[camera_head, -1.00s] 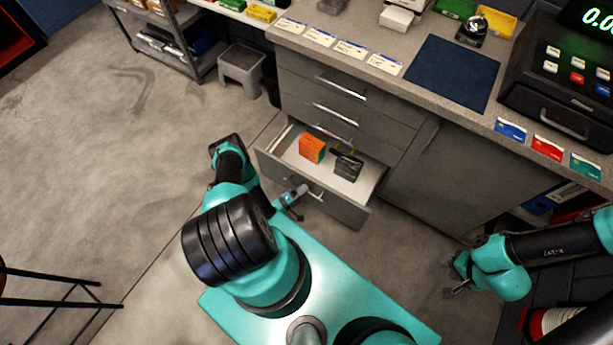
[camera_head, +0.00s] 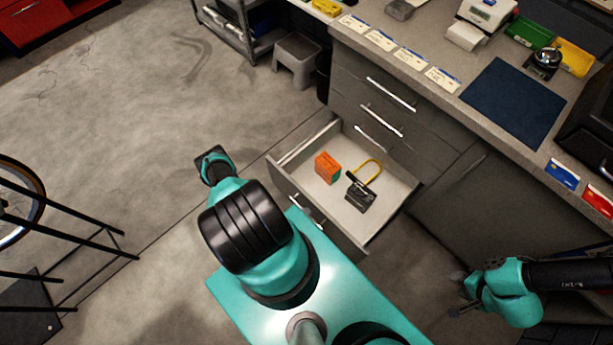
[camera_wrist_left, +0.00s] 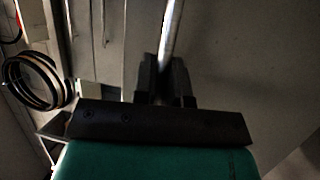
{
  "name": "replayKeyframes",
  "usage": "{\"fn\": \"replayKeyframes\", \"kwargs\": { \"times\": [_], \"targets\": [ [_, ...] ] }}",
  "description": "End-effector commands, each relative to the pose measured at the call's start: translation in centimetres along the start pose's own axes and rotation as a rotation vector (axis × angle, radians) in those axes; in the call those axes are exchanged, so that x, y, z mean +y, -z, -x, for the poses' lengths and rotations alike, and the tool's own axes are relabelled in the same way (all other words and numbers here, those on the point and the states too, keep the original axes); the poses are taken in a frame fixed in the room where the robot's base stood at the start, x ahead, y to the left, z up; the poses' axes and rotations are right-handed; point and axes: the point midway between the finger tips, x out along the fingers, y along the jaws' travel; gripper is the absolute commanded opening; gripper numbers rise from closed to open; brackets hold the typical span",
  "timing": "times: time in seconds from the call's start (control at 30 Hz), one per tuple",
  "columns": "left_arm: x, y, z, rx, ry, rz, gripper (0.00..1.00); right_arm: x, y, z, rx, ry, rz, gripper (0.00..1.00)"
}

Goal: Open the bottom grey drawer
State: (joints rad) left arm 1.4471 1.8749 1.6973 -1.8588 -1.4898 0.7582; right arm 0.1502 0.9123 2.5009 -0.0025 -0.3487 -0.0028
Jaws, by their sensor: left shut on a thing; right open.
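The bottom grey drawer (camera_head: 346,240) is pulled well out of the cabinet, and its pale inside shows. It holds an orange box (camera_head: 326,168) and a black padlock (camera_head: 361,196) with a yellow shackle. The drawer's metal handle (camera_head: 309,208) is partly hidden by my left arm in the head view. My left gripper (camera_wrist_left: 164,78) is shut on the handle, whose bar (camera_wrist_left: 173,30) runs between its fingers in the left wrist view. In the head view its fingers are hard to make out. My right gripper (camera_head: 460,294) is open and empty, apart from the cabinet at lower right.
The closed upper drawers (camera_head: 384,105) are above the open one. The counter carries a blue mat (camera_head: 513,102), price cards and a scale (camera_head: 487,13). A grey stool (camera_head: 297,60) stands left of the cabinet. A black stand (camera_head: 75,235) is at far left. The floor between is clear.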

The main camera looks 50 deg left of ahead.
Motion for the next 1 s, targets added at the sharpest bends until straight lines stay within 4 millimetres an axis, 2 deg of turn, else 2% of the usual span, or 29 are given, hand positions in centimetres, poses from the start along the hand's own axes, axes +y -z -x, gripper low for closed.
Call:
{"fn": "replayKeyframes", "kwargs": {
  "times": [0.17,0.2,0.43,1.0],
  "targets": [
    [0.05,0.13,0.01,0.001,-0.002,0.000,0.00,0.00,0.00,0.00,0.000,0.000,0.000,0.43],
    [0.04,0.13,0.01,0.001,-0.001,0.000,0.15,0.00,0.00,0.00,0.000,0.000,0.000,0.43],
    [0.01,0.09,0.00,0.001,0.000,0.000,0.37,0.00,0.00,0.00,0.000,0.000,0.000,0.43],
    [-0.03,0.11,0.60,0.003,0.001,0.000,0.37,0.00,0.00,0.00,0.000,0.000,0.000,0.43]
  ]
}}
